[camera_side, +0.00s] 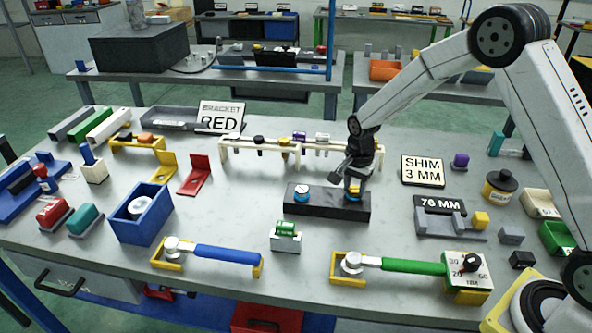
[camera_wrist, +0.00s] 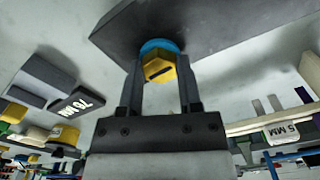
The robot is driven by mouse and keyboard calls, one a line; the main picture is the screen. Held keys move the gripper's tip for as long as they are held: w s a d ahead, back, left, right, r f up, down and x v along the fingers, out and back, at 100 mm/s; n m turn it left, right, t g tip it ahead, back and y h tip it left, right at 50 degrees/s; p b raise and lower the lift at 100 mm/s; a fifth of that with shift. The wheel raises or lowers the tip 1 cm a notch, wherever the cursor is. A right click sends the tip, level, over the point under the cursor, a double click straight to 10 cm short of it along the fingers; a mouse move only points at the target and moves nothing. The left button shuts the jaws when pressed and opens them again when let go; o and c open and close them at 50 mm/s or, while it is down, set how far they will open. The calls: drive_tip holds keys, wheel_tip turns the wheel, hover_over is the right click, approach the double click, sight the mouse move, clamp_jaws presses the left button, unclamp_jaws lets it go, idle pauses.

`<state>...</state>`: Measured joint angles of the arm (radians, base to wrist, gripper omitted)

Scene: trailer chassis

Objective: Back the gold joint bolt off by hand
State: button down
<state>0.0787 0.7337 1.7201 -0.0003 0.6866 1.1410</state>
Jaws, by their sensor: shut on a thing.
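The gold joint bolt (camera_side: 354,196) is at the right end of a black block (camera_side: 325,208) on the grey bench. In the wrist view the gold bolt (camera_wrist: 158,68) shows a hex head with a dark slot and a blue ring against the block (camera_wrist: 215,28). My gripper (camera_side: 355,186) points down over it. In the wrist view my gripper (camera_wrist: 160,76) has one finger on each side of the head and is shut on it. The exact finger contact is partly hidden. A second round fitting (camera_side: 302,194), white and blue, is at the block's left end.
Behind the block stands a cream rack (camera_side: 260,147) with hanging tools. In front are a small green-topped piece (camera_side: 286,236), a blue-handled wrench (camera_side: 225,254) and a green-handled wrench (camera_side: 410,266).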

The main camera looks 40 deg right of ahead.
drive_tip(key=n, duration=0.7)
drive_tip(key=shift+s+f, duration=0.15)
drive_tip(key=n, duration=0.6)
drive_tip(key=shift+n, duration=0.4)
drive_tip(key=n, duration=1.3)
drive_tip(key=shift+c, duration=1.4)
unclamp_jaws()
drive_tip(key=shift+d+f, duration=0.1)
drive_tip(key=shift+r, duration=0.3)
